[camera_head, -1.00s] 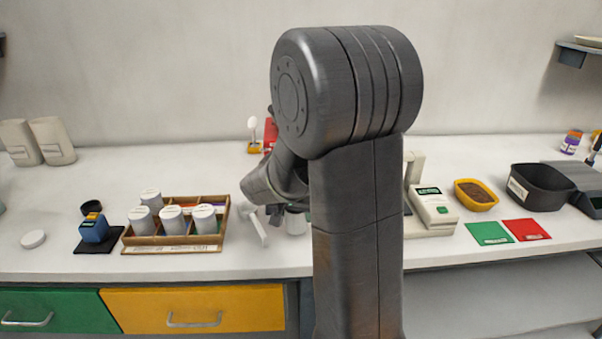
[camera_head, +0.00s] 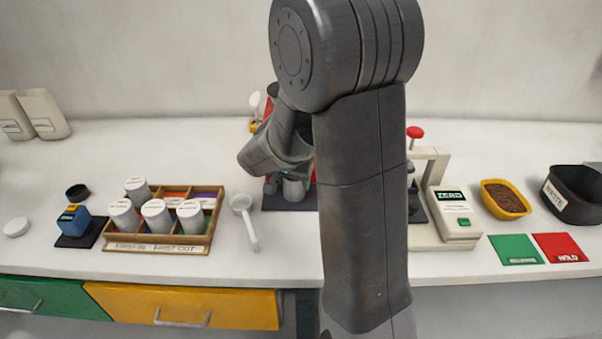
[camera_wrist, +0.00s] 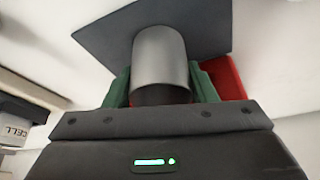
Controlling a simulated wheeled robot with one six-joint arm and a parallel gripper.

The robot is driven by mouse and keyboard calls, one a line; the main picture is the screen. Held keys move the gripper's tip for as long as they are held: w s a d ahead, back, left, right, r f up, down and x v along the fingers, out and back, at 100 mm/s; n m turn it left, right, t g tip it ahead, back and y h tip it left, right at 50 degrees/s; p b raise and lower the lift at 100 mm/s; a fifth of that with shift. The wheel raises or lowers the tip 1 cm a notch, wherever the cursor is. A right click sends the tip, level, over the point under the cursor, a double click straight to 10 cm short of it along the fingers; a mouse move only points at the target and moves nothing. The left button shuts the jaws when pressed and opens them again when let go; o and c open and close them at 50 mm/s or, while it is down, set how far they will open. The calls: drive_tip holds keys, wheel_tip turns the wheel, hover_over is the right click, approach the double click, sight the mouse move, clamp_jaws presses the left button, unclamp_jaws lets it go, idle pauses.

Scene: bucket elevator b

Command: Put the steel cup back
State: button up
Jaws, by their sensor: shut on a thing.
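The steel cup (camera_wrist: 160,55) is a plain grey metal cylinder between the green fingers of my gripper (camera_wrist: 161,88) in the wrist view. My gripper is shut on it. A dark square mat (camera_wrist: 205,25) lies behind the cup in that view; I cannot tell whether the cup touches it. In the head view the cup (camera_head: 293,190) shows partly below my gripper (camera_head: 291,176), over the dark mat (camera_head: 283,202). My arm hides the right part of this area.
A white scoop (camera_head: 245,215) lies just left of the mat. Further left is a wooden rack (camera_head: 155,247) with white-lidded jars. Right of my arm stand a press-like device (camera_head: 454,215), a yellow bowl (camera_head: 505,200) and a dark waste bin (camera_head: 574,196). Something red (camera_wrist: 222,78) is close beside the right finger.

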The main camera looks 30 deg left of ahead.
drive_tip(key=shift+s+d+r, duration=0.15)
drive_tip(key=shift+d, duration=0.15)
drive_tip(key=shift+s, duration=0.15)
drive_tip(key=shift+a+f, duration=0.2)
drive_tip(key=shift+f, duration=0.05)
drive_tip(key=o, duration=1.4)
drive_tip(key=shift+r, duration=0.2)
drive_tip(key=shift+r, duration=0.2)
drive_tip(key=v, duration=1.1)
drive_tip(key=shift+s+d+r, duration=0.15)
drive_tip(key=shift+s+r, duration=0.05)
drive_tip(key=shift+r, duration=0.05)
drive_tip(key=shift+f, duration=0.15)
